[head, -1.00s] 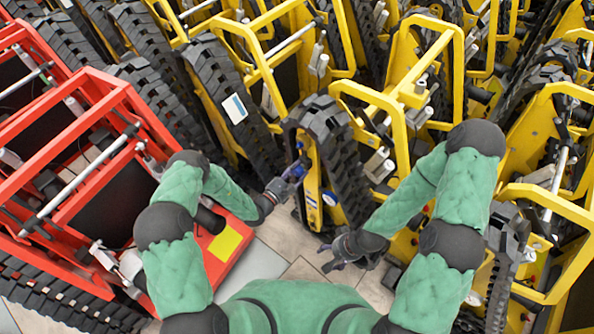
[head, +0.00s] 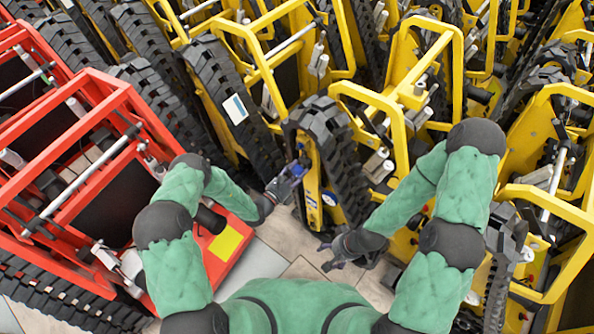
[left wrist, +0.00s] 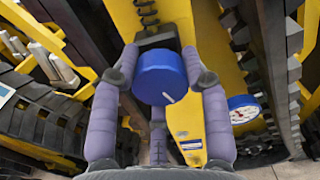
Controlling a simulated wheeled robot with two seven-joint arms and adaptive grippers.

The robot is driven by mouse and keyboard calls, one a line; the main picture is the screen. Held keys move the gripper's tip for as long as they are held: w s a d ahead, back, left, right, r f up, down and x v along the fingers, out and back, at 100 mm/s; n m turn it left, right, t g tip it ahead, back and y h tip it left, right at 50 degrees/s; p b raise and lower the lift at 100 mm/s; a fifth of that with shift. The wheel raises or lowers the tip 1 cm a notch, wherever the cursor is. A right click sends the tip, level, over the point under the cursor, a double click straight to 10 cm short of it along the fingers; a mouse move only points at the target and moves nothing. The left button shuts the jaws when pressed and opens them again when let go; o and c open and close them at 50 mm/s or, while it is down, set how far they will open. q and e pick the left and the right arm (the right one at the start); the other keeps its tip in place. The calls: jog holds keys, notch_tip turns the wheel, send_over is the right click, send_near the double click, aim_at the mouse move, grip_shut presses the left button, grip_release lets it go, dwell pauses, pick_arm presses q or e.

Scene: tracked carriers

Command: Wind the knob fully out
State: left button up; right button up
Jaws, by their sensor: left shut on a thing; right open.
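The blue knob (left wrist: 162,77) sits at the end of a yellow carrier's frame, with a pale mark near its lower edge in the left wrist view. My left gripper (left wrist: 163,82) has its purple-grey fingers on both sides of the knob and is shut on it. In the head view my left gripper (head: 293,172) covers most of the knob, beside the yellow carrier's black track (head: 340,165). My right gripper (head: 338,253) is open and empty, lower and to the right, over the floor near the yellow carrier.
A red carrier (head: 100,170) stands at the left. Several yellow carriers crowd the back and right. A little tiled floor (head: 283,238) is free in front.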

pick_arm(q)
jog(key=shift+r+n, duration=0.1)
jog(key=shift+n, duration=0.4)
jog(key=o, duration=1.2)
jog(key=shift+c, duration=0.2)
jog(key=v, duration=1.2)
